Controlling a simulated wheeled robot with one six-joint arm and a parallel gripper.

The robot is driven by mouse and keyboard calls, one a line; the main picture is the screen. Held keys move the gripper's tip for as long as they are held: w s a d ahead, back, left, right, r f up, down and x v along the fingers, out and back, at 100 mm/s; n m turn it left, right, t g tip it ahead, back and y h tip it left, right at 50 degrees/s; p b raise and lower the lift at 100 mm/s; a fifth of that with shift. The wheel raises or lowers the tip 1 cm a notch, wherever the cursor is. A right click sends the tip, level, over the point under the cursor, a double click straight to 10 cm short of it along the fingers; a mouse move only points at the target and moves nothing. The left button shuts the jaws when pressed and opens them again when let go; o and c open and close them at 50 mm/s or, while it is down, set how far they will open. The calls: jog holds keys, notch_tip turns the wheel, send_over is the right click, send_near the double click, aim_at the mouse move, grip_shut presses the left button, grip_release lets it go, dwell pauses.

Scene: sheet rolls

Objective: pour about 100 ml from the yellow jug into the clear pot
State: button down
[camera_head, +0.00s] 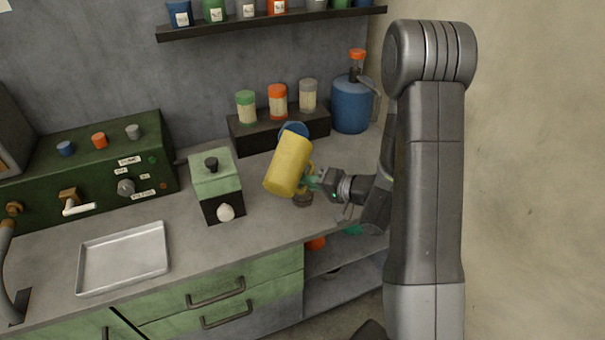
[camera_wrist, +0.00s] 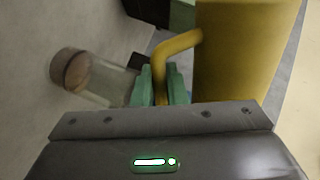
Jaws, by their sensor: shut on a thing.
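The yellow jug (camera_head: 288,163) is held above the counter, tilted in the head view, with its handle on the right. My gripper (camera_head: 314,182) is shut on that handle. In the wrist view the green fingertips (camera_wrist: 160,85) close around the handle, and the jug's body (camera_wrist: 235,55) fills the upper right. A clear cylindrical vessel, apparently the clear pot (camera_wrist: 103,80), shows left of the fingers with a brown round end. In the head view a small dark round part (camera_head: 303,200) shows below the jug; the rest is hidden. I see no stream, and the jug's inside is hidden.
A green-and-black box with a knob (camera_head: 216,180) stands left of the jug. A black riser (camera_head: 255,138) with several capped jars is behind, beside a blue container (camera_head: 351,105). A metal tray (camera_head: 123,258) lies at front left. The wall is close on the right.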

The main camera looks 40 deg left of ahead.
jog(key=shift+w+a+f+n+t+b, duration=0.15)
jog(key=shift+w+f+n+t+b, duration=0.2)
jog(key=shift+b, duration=0.5)
jog(key=shift+n, duration=0.25)
